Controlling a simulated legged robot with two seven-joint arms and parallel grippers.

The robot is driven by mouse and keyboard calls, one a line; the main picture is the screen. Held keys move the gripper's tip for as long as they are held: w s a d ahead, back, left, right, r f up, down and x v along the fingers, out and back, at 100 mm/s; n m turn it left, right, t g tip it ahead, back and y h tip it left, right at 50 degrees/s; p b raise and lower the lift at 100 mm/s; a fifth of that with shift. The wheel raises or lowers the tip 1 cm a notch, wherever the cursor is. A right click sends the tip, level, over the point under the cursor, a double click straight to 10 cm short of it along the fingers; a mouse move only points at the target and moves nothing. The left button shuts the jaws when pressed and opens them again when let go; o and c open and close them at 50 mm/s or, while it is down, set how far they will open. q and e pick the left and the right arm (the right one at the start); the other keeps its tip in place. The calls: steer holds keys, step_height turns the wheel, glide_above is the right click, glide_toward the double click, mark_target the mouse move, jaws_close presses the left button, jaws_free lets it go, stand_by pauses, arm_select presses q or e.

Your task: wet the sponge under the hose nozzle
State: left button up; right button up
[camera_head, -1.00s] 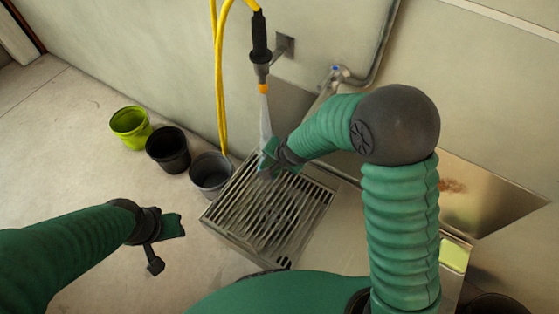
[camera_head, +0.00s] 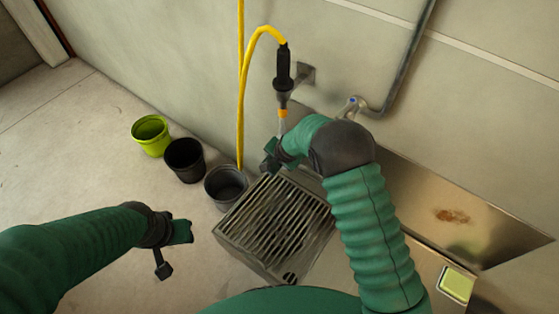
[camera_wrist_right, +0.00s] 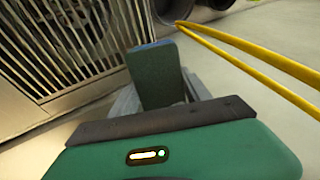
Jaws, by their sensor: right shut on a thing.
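The hose nozzle (camera_head: 283,88) hangs at the wall, pointing down, with an orange tip and a pale stream of water (camera_head: 281,127) below it. My right gripper (camera_head: 270,159) is just under the nozzle, and the stream meets it or passes behind it; I cannot tell which.
A slatted metal grate (camera_head: 272,225) lies below my right arm. Green (camera_head: 151,134), black (camera_head: 184,160) and grey (camera_head: 224,186) buckets stand at its left. A yellow hose (camera_head: 243,95) hangs near the wall. A yellow-green pad (camera_head: 457,284) is at lower right.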

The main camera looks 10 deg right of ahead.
steer(key=shift+w, duration=0.1)
stand_by(0.4)
